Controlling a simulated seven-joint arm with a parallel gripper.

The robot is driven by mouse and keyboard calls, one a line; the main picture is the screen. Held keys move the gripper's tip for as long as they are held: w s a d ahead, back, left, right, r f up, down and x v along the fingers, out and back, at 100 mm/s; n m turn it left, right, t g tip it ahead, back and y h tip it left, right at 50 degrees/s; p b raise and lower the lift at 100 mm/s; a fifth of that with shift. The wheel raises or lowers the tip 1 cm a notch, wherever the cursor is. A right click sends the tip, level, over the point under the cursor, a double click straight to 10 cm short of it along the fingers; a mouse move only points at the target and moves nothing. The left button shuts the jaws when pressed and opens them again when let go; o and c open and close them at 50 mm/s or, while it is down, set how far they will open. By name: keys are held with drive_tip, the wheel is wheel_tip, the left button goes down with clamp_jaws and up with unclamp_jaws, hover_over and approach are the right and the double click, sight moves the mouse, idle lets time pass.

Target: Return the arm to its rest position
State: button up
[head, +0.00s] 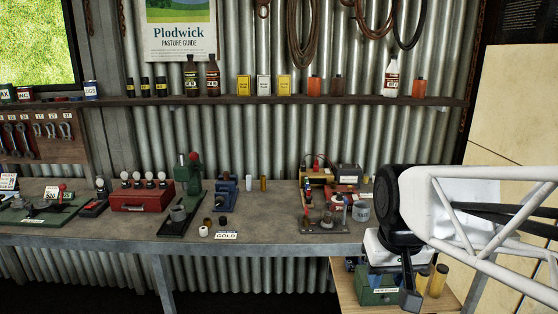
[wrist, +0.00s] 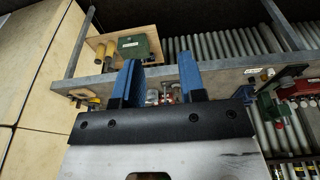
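My gripper (wrist: 159,74) shows in the wrist view as two blue fingers on a dark bar. The fingers stand well apart, and I see no object held between them. Small items on the grey workbench (wrist: 222,82) show beyond the gap. In the head view my white and black arm (head: 455,205) reaches in from the right, over the bench's right end. The fingertips are not clear in that view. The arm itself hides part of the bench end.
A green box (head: 378,290) and yellow cylinders (head: 437,281) sit on a low wooden surface below my arm. A grey mug (head: 361,211) and red-framed gear (head: 318,190) stand close left of it. A green press (head: 188,185) stands farther left. A shelf (head: 300,101) crosses the wall.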

drive_tip(key=s+f, duration=0.4)
drive_tip(key=s, duration=0.4)
drive_tip(key=shift+a, duration=0.2)
